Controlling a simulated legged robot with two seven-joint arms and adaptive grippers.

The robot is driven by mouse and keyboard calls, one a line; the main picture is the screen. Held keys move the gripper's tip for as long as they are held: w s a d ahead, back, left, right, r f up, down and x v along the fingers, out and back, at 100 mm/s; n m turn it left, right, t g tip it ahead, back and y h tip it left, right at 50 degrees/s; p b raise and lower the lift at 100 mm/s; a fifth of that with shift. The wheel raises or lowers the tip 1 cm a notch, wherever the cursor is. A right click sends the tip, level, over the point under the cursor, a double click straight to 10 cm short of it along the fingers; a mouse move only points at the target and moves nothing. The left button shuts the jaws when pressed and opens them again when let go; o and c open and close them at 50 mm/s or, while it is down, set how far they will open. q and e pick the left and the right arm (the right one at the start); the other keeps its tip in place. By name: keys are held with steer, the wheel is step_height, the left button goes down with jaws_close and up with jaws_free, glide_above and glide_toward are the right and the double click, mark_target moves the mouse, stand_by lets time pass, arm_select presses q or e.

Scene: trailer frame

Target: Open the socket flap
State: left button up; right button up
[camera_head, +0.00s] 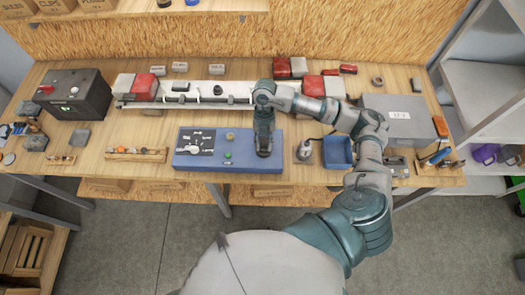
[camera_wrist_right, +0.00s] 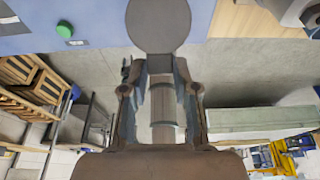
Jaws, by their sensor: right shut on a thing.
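My right gripper (camera_head: 264,148) reaches down over the right part of the blue box (camera_head: 190,161) on the workbench, near its front edge. In the right wrist view my right gripper (camera_wrist_right: 160,88) has its fingers on both sides of a grey piece (camera_wrist_right: 165,135), shut on it. A round grey disc (camera_wrist_right: 158,25), which looks like the socket flap, lies just beyond the fingertips. I cannot tell whether the grey piece and the disc are one part, or how far the flap is swung. The socket itself is hidden in the head view. My left gripper is not in view.
A green button (camera_head: 228,155) sits on the blue box, left of my gripper. A white bar (camera_head: 205,101) with red and white lamps lies behind it.

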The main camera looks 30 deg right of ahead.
steer(key=shift+w+d+r+p, duration=0.2)
steer(key=shift+w+r, duration=0.15)
steer(key=shift+r, duration=0.15)
steer(key=shift+w+d+r+p, duration=0.2)
steer(key=shift+w+r, duration=0.1)
steer(key=shift+r, duration=0.15)
steer(key=shift+w+d+r, duration=0.1)
steer(key=shift+w, duration=0.05)
steer(key=shift+w+d+r, duration=0.3)
steer(key=shift+w+r, duration=0.1)
steer(key=shift+w, duration=0.1)
steer(key=shift+w+d+r, duration=0.3)
steer(key=shift+w+r, duration=0.05)
steer(key=shift+w, duration=0.25)
steer(key=shift+w+d+r, duration=0.2)
steer(key=shift+w+d, duration=0.15)
steer(key=shift+w, duration=0.2)
steer(key=shift+w+d+r, duration=0.15)
steer(key=shift+w+d, duration=0.2)
steer(key=shift+w, duration=0.15)
